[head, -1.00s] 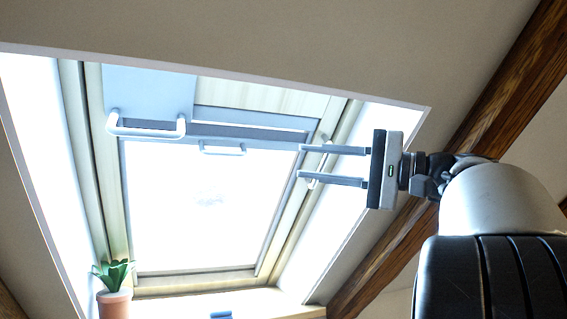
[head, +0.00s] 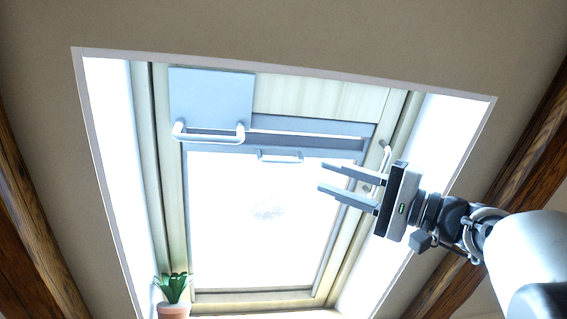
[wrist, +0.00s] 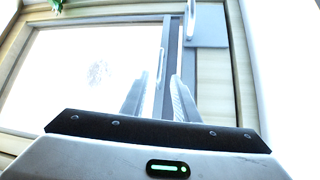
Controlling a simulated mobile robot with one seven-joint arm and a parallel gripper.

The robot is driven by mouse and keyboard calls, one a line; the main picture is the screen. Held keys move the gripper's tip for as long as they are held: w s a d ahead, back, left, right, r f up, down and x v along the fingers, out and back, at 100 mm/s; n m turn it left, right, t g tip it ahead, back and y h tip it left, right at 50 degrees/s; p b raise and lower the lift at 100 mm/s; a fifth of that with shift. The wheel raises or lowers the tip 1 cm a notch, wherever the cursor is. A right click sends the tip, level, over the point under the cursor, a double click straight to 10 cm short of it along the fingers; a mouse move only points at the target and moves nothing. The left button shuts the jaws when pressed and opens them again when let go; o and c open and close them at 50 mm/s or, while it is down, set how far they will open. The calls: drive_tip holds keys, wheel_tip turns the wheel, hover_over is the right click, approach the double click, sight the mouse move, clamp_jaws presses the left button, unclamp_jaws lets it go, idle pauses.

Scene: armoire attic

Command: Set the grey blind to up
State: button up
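A short grey panel (head: 212,95), which looks like the grey blind, covers the upper left of the roof window, with a white bar handle (head: 208,137) along its lower edge. A grey bar (head: 340,151) crosses the window below it and carries a smaller white handle (head: 280,156). My gripper (head: 323,177) is open and empty, its fingers pointing left, to the right of and slightly below the smaller handle in the picture. The wrist view shows the panel (wrist: 206,28) at upper right and the smaller handle (wrist: 161,66) beyond my fingertips. Contact is not visible.
A potted plant (head: 173,292) stands at the lower left of the window. Another white handle (head: 385,157) is on the right window frame, close behind my gripper. Wooden beams (head: 30,225) flank the bright recess.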

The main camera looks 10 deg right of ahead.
sight(284, 161)
drive_tip(key=p+x, duration=0.2)
drive_tip(key=x, duration=0.8)
drive_tip(key=shift+f, duration=0.1)
drive_tip(key=shift+c, duration=0.3)
clamp_jaws()
drive_tip(key=shift+s, duration=0.1)
